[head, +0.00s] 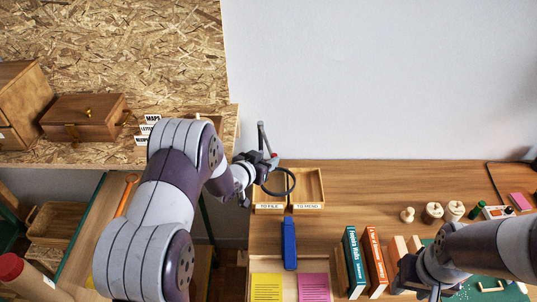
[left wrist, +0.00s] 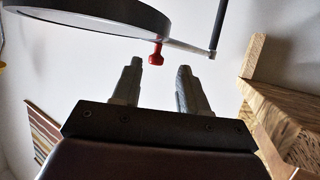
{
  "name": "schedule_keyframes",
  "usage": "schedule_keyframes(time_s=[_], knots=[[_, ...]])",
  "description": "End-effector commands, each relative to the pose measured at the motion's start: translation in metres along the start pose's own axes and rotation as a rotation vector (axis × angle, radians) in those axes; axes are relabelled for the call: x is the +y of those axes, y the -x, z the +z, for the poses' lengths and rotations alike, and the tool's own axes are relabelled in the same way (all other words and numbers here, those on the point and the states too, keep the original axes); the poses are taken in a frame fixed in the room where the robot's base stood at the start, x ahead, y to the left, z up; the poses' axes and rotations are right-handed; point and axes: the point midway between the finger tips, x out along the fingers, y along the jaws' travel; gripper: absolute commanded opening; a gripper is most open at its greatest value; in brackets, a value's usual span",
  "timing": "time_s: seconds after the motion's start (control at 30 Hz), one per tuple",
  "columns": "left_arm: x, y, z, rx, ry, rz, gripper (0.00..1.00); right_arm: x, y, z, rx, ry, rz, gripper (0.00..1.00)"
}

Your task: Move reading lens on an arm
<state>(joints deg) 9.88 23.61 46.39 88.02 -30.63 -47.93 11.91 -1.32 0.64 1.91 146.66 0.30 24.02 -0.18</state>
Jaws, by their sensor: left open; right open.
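The reading lens (head: 293,184) is a dark ring on a jointed arm with a grey upright post (head: 262,136), in front of the white wall in the head view. In the left wrist view the lens ring (left wrist: 100,14) fills the upper left, and a red knob (left wrist: 155,54) sits on its arm. My left gripper (head: 268,165) is beside the lens arm. In the left wrist view its open fingers (left wrist: 160,70) point toward the knob, with nothing between them; contact is unclear. My right gripper (head: 407,282) is low over the desk near the books, its fingertips partly unclear.
The desk holds a two-part wooden tray (head: 322,188), a blue object (head: 289,243), yellow notes (head: 266,288), pink notes (head: 314,288) and upright books (head: 376,262). Wooden boxes (head: 84,117) stand on the left shelf. The desk's back middle is clear.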

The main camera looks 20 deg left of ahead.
Motion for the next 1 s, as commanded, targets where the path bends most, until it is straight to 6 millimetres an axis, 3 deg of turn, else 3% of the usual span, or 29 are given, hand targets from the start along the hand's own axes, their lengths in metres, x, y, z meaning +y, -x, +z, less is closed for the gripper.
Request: schedule_keyframes(time_s=[0.2,0.53,0.67,1.0], knots=[[0.000,-0.028,0.000,-0.001,0.000,0.000,0.43,0.000,0.006,0.000,0.000,0.000,0.000,0.43],[0.000,-0.032,0.000,-0.001,0.001,-0.001,0.43,0.000,0.005,-0.001,0.000,0.000,0.000,0.43],[0.000,-0.032,0.000,0.000,0.000,-0.001,0.01,0.000,0.005,-0.001,0.000,0.000,0.000,0.43],[0.001,-0.032,-0.001,0.001,0.000,-0.002,0.00,0.000,0.005,-0.001,0.000,0.000,0.000,0.43]])
